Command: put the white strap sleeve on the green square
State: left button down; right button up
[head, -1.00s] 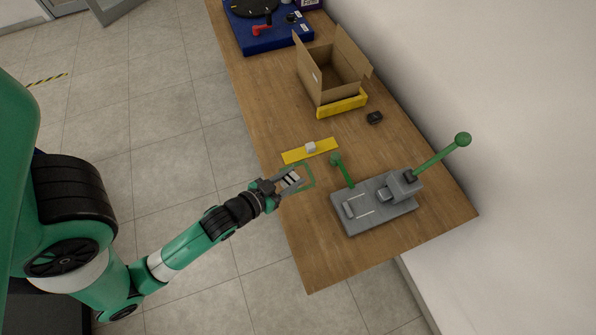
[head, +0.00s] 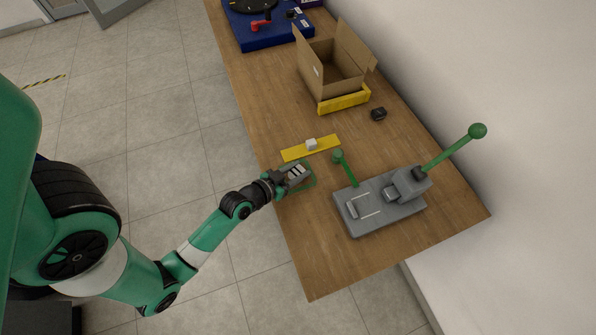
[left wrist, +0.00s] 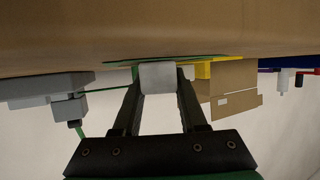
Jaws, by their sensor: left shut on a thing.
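My left gripper (head: 296,175) reaches in over the green square (head: 314,181), a green outline on the wooden table near its left edge. The gripper is shut on a small white block, which I take to be the white strap sleeve (left wrist: 157,76). In the left wrist view it sits between the two dark fingers (left wrist: 158,98), close to the table surface and the green outline. I cannot tell whether it touches the table. In the head view the gripper mostly hides it and part of the square. My right gripper is not in view.
A yellow strip (head: 292,154) with a white cube (head: 311,144) lies just beyond the square. A grey fixture (head: 372,216) with green-knobbed levers stands to the right. An open cardboard box (head: 312,77) stands farther back. The table's near end is clear.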

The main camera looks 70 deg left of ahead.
pick_arm(q)
jog(key=shift+c, duration=2.3)
grip_release()
jog(key=shift+s+d+r, duration=0.1)
jog(key=shift+s, duration=0.05)
jog(key=v, duration=1.1)
jog(key=shift+s+b, duration=0.1)
jog(key=shift+b, duration=0.2)
jog(key=shift+s+d+r, duration=0.1)
jog(key=shift+s+r, duration=0.05)
jog(key=shift+r, duration=0.1)
